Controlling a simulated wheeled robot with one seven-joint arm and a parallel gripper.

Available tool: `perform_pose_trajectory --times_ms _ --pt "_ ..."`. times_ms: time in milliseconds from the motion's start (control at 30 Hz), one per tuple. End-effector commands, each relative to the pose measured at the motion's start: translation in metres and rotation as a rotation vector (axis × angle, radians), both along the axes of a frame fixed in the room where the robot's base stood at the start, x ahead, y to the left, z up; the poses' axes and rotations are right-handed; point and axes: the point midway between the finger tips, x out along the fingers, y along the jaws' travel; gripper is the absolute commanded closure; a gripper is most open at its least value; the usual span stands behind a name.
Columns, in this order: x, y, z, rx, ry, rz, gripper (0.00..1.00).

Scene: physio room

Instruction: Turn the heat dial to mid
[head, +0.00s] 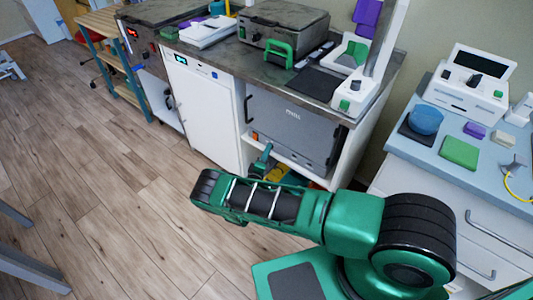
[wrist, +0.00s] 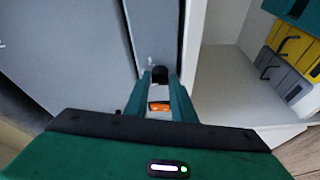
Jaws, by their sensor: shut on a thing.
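The grey heating unit (head: 295,130) stands in the open bay under the dark counter; its grey front also fills the upper left of the wrist view (wrist: 70,60). A small dark knob, which looks like the heat dial (wrist: 160,72), sits on its front panel. My gripper (wrist: 160,84) is shut on the dial, with a teal finger on each side. In the head view my gripper (head: 267,150) is at the lower left of the unit, and the dial is hidden there. An orange piece (wrist: 159,105) shows between the fingers. The dial's pointer and markings cannot be read.
A white shelf (wrist: 223,85) lies to the right of the panel in the wrist view, with yellow (wrist: 291,45) and grey items on it. A white cabinet (head: 200,110) stands left of the bay. A drawer unit (head: 450,215) is at right. The wooden floor (head: 100,180) at left is mostly clear.

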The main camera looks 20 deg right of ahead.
Motion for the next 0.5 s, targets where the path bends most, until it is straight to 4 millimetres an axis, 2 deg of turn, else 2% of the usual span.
perform_pose_trajectory --times_ms 367,400,433,500 --pt "-0.0030 -0.0012 -0.0050 0.005 0.007 -0.003 0.99" --pt "-0.0030 -0.0011 -0.0050 0.005 0.007 -0.003 0.70" --pt "-0.0030 -0.0010 -0.0050 0.005 0.007 -0.003 0.63" --pt "-0.0025 -0.0009 -0.0045 0.004 0.006 -0.003 0.59"
